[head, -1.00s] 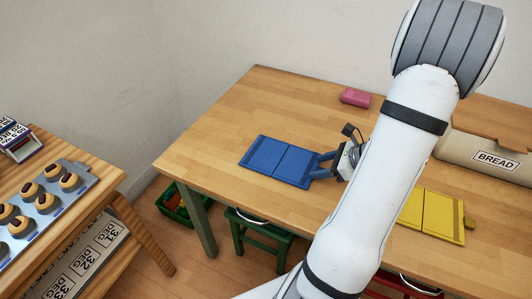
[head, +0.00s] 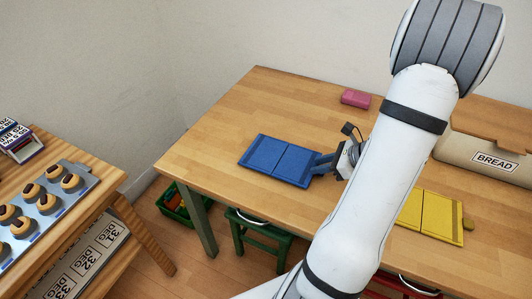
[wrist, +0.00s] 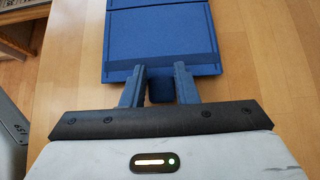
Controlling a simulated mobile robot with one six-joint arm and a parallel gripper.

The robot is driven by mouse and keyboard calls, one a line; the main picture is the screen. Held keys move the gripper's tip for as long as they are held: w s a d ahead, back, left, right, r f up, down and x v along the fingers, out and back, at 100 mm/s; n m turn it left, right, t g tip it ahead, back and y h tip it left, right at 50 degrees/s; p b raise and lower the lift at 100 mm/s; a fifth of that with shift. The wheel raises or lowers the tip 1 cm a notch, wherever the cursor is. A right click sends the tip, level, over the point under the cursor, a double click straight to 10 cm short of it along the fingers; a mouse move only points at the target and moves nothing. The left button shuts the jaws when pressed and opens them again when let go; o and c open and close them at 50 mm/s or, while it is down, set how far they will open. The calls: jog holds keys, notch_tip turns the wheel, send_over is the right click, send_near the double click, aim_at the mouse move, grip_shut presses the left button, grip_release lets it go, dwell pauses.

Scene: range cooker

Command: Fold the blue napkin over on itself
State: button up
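The blue napkin (head: 279,159) lies flat and unfolded on the wooden table, with a crease line across its middle and a darker band near its right end. In the wrist view the napkin (wrist: 160,32) is ahead of my gripper, its near edge by the fingertips. A small blue tab (wrist: 161,89) sticks out from that edge between the two fingers. My gripper (head: 318,165) is at the napkin's right end, low at the table. In the wrist view my gripper (wrist: 161,80) has its fingers closed in on both sides of the tab, with little or no gap visible.
A yellow napkin (head: 430,213) with a tab lies to the right, partly behind my arm. The table left of and behind the blue napkin is clear.

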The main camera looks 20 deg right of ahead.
jog(key=shift+w+a+r+p, duration=0.1)
jog(key=shift+r+p, duration=0.25)
jog(key=shift+r, duration=0.25)
jog(key=shift+f, duration=0.2)
jog(key=shift+f+b, duration=0.8)
jog(key=o, duration=0.7)
jog(key=shift+r, duration=0.1)
